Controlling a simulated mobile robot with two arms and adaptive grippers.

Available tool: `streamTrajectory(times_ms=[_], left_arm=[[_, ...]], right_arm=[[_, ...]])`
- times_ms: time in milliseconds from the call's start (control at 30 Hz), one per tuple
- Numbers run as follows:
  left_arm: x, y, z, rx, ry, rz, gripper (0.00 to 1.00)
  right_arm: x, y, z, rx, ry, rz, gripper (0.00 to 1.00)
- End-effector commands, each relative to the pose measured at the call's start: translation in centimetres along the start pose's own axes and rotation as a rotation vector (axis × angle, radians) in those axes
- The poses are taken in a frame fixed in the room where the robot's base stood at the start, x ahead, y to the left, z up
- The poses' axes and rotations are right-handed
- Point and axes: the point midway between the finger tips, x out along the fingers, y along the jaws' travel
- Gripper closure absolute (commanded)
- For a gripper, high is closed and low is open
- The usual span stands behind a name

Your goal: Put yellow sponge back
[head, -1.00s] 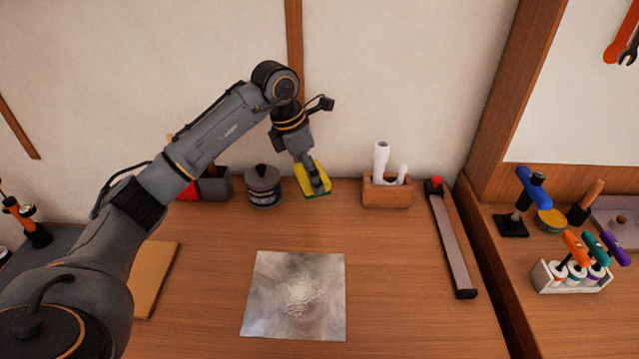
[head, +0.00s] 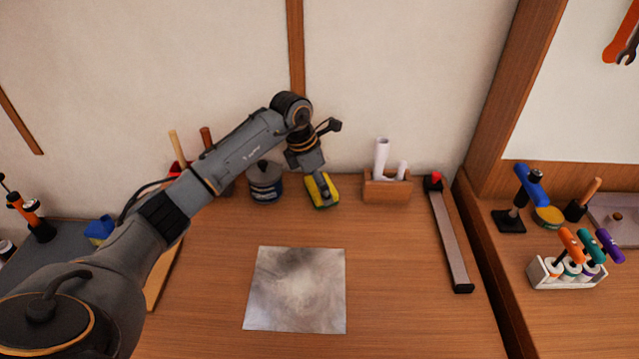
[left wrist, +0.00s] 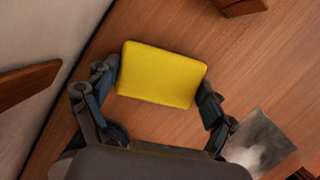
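The yellow sponge (head: 325,192), with a dark green layer on one side, is at the back of the wooden bench, between a dark lidded can and a wooden holder. My left gripper (head: 319,188) is around it from above. In the left wrist view the sponge (left wrist: 162,74) fills the space between the two fingertips, which appear to touch its opposite ends. I cannot tell whether the sponge rests on the bench or hangs just above it. My right gripper is not in view.
The lidded can (head: 265,184) is close on the left. The wooden holder (head: 387,188) with white rolls stands on the right. A long grey bar (head: 450,240) with a red knob lies further right. A grey sheet (head: 297,290) lies mid-bench; the wood around it is clear.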

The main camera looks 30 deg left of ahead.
Motion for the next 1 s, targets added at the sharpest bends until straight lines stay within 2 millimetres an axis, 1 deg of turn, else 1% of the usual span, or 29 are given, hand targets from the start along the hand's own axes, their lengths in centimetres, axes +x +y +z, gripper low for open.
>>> streamTrajectory(times_ms=[33, 67, 100, 433, 500, 567, 667, 900, 1000], left_arm=[[0.0, 0.0, 0.0, 0.0, 0.0, 0.001, 0.08], [0.0, 0.0, 0.0, 0.0, 0.0, 0.0, 0.02], [0.0, 0.0, 0.0, 0.0, 0.0, 0.0, 0.0], [-0.1, 0.0, 0.0, 0.0, 0.0, 0.0, 0.0], [-0.4, 0.0, 0.1, 0.0, 0.0, 0.0, 0.0], [-0.8, 0.1, 0.1, 0.0, -0.001, 0.002, 0.0], [-2.3, 0.1, 0.1, 0.001, -0.002, 0.004, 0.0], [-7.6, 0.2, 0.1, 0.0, -0.002, 0.005, 0.0], [-9.4, 0.1, 0.1, 0.0, -0.001, 0.004, 0.0]], right_arm=[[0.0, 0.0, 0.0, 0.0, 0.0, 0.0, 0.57], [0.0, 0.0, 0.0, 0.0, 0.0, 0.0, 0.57], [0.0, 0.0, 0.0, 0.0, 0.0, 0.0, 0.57], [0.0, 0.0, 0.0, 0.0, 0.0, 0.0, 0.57], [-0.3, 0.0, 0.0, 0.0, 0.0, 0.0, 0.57], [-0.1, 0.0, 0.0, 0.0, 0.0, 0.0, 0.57], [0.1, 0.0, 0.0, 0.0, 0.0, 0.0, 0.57], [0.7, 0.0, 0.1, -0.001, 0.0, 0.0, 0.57], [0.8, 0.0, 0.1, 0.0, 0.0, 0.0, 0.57]])
